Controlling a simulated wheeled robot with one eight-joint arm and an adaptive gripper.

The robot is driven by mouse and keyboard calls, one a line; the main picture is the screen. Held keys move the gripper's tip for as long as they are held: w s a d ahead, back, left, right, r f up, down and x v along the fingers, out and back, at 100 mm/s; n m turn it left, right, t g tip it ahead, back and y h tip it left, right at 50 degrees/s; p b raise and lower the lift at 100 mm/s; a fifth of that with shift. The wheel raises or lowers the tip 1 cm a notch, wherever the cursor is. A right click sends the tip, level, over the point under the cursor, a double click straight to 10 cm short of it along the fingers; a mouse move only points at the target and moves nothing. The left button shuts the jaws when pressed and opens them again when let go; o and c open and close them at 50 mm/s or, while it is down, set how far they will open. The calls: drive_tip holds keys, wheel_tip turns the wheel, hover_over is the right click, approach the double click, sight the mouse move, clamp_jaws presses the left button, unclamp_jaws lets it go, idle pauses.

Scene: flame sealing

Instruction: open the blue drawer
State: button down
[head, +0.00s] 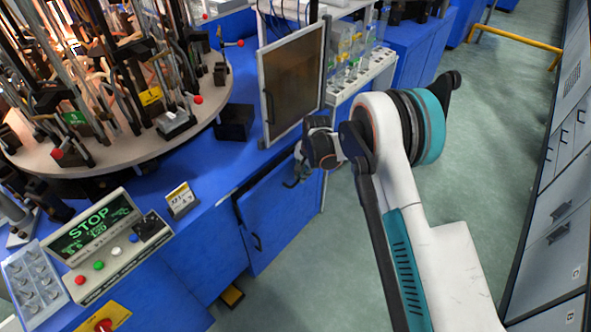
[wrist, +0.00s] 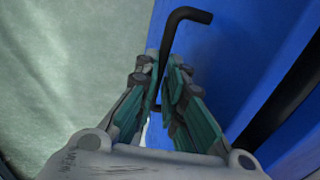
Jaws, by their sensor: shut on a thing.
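A blue front panel (head: 285,218) stands low on the blue bench, with a dark gap along its upper left edge. A black handle (head: 256,241) is on its left side. My gripper (head: 296,178) is at the panel's upper right edge. In the wrist view its fingers (wrist: 165,95) are closed around a bent black bar handle (wrist: 186,15) in front of a blue surface (wrist: 235,50). The handle's lower part is hidden between the fingers. I cannot tell how the blue surface matches the panel in the head view.
A framed dark screen (head: 292,85) stands above my gripper on the bench. A round table (head: 105,155) with many tools is at left, and a STOP control box (head: 105,245) is in front. Another black bar (wrist: 285,105) is at right in the wrist view. Green floor (head: 490,150) is free at right.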

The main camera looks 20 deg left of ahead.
drive_tip(key=s+d+b, duration=0.1)
drive_tip(key=s+d, duration=0.2)
drive_tip(key=d, duration=0.5)
drive_tip(key=s+d+b, duration=0.1)
drive_tip(key=s+d, duration=0.2)
drive_tip(key=d, duration=0.5)
drive_tip(key=shift+s, duration=0.3)
drive_tip(key=c, duration=1.7)
unclamp_jaws()
drive_tip(key=r, duration=0.4)
drive_tip(key=d+r, duration=0.1)
drive_tip(key=r, duration=0.3)
drive_tip(key=d+r, duration=0.1)
drive_tip(key=r, duration=0.2)
drive_tip(key=shift+s+r, duration=0.4)
